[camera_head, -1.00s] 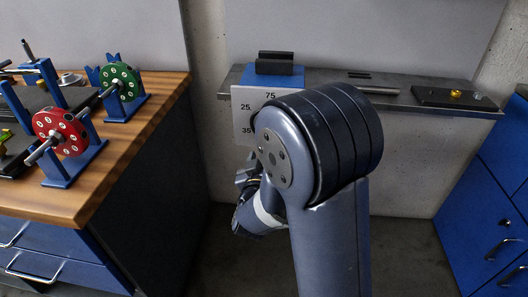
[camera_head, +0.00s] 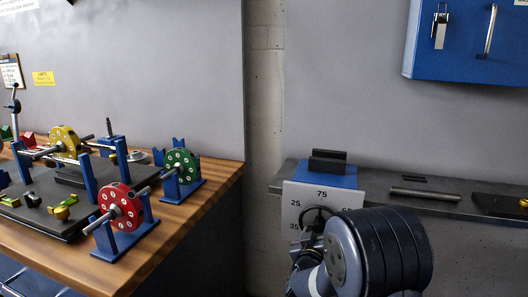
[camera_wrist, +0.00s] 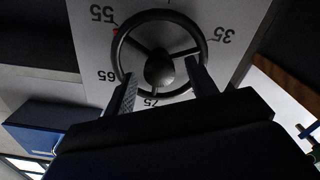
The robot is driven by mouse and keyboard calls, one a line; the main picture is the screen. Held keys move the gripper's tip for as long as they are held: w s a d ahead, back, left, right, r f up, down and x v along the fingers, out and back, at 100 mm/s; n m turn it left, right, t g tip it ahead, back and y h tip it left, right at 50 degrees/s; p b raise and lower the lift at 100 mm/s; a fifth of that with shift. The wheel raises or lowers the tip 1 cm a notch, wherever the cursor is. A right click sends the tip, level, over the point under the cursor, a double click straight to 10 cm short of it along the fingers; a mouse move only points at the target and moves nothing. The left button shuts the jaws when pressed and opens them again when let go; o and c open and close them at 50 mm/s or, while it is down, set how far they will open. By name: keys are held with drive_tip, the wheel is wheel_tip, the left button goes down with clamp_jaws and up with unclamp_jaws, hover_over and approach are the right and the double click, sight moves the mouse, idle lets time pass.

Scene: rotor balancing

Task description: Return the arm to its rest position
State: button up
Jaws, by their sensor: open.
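My arm (camera_head: 385,250) shows at the bottom right of the head view, bent, with its elbow in front of the dial panel. My gripper (camera_wrist: 161,68) is open in the wrist view. Its two fingers stand apart, with the hub and lower rim of a black handwheel (camera_wrist: 123,65) between and behind them. I cannot tell whether they touch the wheel. The white dial panel (camera_wrist: 85,35) around it carries numbers, with a small red mark by 55. In the head view the panel (camera_head: 296,205) hangs at the shelf's front; the arm partly hides it and the gripper.
The wooden bench (camera_head: 190,215) at left holds a red rotor (camera_head: 121,207), a green rotor (camera_head: 180,165) and a yellow rotor (camera_head: 65,142) on blue stands. A grey shelf (camera_head: 460,205) runs right behind my arm. A blue wall cabinet (camera_head: 465,60) hangs upper right.

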drive_tip(key=shift+s, duration=0.1)
idle(0.5)
drive_tip(key=v, duration=1)
drive_tip(key=w+d+m+b, duration=0.1)
drive_tip(key=w+m+b, duration=0.3)
drive_tip(key=m, duration=0.7)
drive_tip(key=w+d+m+b, duration=0.2)
drive_tip(key=w+m+b, duration=0.3)
drive_tip(key=m, duration=0.7)
drive_tip(key=b, duration=0.2)
drive_tip(key=shift+w+d+b, duration=0.2)
drive_tip(key=shift+w+b, duration=0.1)
